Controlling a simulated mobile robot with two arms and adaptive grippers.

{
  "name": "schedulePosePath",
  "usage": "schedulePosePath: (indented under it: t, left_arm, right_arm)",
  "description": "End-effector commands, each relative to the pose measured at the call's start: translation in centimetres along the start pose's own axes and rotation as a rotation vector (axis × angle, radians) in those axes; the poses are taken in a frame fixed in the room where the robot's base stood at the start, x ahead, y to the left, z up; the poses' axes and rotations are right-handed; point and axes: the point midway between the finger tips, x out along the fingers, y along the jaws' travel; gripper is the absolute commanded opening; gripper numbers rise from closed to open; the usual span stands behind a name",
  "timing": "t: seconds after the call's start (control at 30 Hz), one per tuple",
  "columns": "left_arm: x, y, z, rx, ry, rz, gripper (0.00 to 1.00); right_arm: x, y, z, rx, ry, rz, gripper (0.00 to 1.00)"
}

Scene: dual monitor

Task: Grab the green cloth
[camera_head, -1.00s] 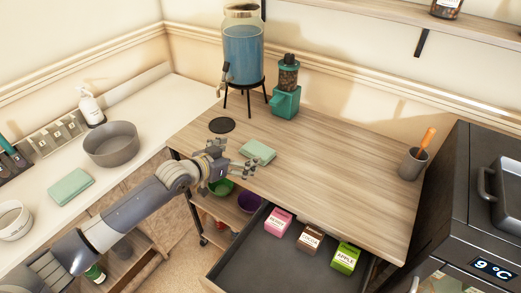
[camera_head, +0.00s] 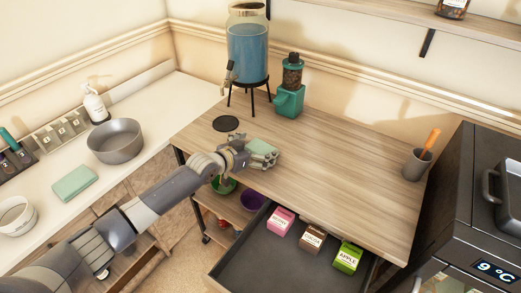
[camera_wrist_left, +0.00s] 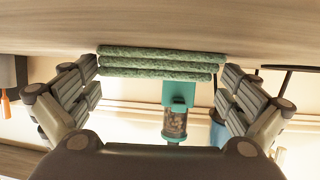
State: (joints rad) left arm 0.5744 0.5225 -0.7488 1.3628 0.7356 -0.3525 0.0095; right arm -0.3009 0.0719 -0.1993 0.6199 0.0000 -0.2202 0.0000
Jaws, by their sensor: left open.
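A folded green cloth (camera_head: 262,147) lies on the wooden table near its left front edge. In the left wrist view the cloth (camera_wrist_left: 160,63) shows edge-on as several stacked layers, between the two fingers. My left gripper (camera_head: 262,160) is open at the cloth, with its fingers to either side of it; the wrist view shows the same gripper (camera_wrist_left: 160,98) apart from the cloth's ends. I cannot tell how deep the fingers reach around it. A second folded green cloth (camera_head: 75,182) lies on the white counter at left. My right gripper is not in view.
The wooden table (camera_head: 340,165) is clear to the right of the cloth. A black disc (camera_head: 226,124), a blue drink dispenser (camera_head: 248,55) and a teal grinder (camera_head: 289,95) stand behind. An open drawer (camera_head: 265,262) with small boxes juts out in front.

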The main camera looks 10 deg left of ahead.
Motion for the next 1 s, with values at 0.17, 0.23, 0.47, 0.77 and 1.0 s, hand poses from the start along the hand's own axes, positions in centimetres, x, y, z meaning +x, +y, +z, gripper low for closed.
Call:
schedulePosePath:
  t: [0.17, 0.23, 0.47, 0.77, 1.0]
  left_arm:
    - [0.0, 0.0, 0.0, 0.0, 0.0, 0.0, 0.75]
    - [0.0, 0.0, 0.0, 0.0, 0.0, 0.0, 0.71]
    - [-0.1, 0.0, 0.0, 0.0, 0.0, 0.0, 0.71]
    - [-0.6, 0.0, -1.4, 0.003, 0.003, 0.0, 0.71]
    - [-3.0, 2.0, -2.6, -0.001, -0.002, 0.005, 0.71]
  right_arm:
    - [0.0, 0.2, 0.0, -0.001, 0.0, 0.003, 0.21]
    - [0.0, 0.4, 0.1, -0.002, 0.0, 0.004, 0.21]
    - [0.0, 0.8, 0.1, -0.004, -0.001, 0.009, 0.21]
    - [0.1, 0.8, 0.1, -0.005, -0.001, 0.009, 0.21]
    - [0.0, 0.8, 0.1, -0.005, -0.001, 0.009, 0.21]
